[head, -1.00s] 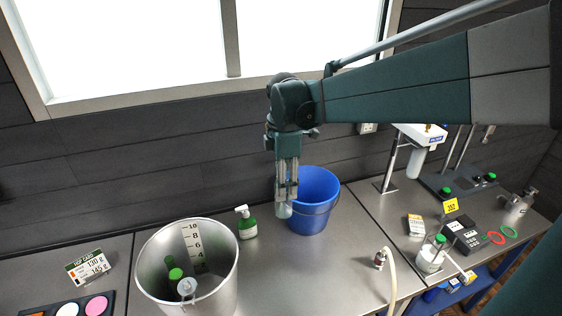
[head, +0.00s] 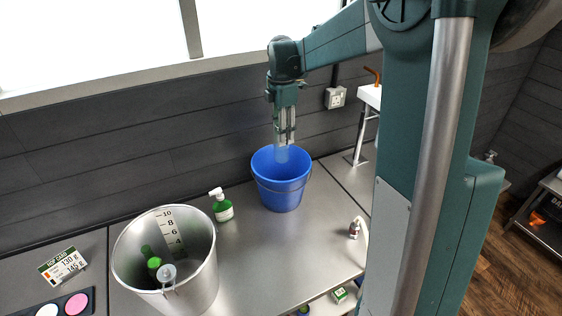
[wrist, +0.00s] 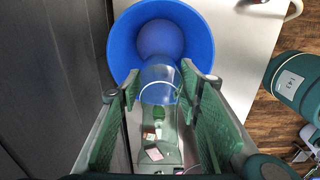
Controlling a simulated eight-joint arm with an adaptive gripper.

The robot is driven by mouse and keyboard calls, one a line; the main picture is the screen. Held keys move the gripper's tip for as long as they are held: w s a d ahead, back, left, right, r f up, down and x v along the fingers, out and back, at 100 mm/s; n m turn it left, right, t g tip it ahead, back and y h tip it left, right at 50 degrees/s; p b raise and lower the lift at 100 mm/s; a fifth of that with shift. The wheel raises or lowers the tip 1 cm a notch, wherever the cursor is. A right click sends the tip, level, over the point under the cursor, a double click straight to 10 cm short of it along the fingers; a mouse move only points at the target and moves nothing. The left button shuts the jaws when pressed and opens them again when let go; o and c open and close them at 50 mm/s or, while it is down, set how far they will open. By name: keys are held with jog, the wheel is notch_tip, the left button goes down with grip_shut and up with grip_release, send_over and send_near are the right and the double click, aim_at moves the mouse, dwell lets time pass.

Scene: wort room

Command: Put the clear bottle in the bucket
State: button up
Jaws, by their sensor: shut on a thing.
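My gripper (head: 286,137) points down above the blue bucket (head: 283,194) on the steel counter. It is shut on the clear bottle (head: 281,155), whose lower end shows below the fingers against the bucket's opening. In the wrist view the clear bottle (wrist: 158,92) is between the two green finger pads, and the blue bucket (wrist: 122,38) opens beyond it. The bottle's end overlaps the bucket's mouth there. I cannot tell exactly how far the bottle is above or below the rim.
A large steel pot (head: 137,262) with green-capped things inside stands at the left front. A hop card (head: 63,264) lies at the left. The dark wall (head: 120,150) is close behind the bucket.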

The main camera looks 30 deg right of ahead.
aim_at(281, 157)
notch_tip(281, 157, down, 11)
jog(key=shift+a+r, duration=0.1)
dwell(0.3)
notch_tip(281, 157, down, 6)
dwell(0.7)
jog(key=shift+f, duration=2.25)
jog(key=o, duration=1)
jog(key=shift+r, duration=0.2)
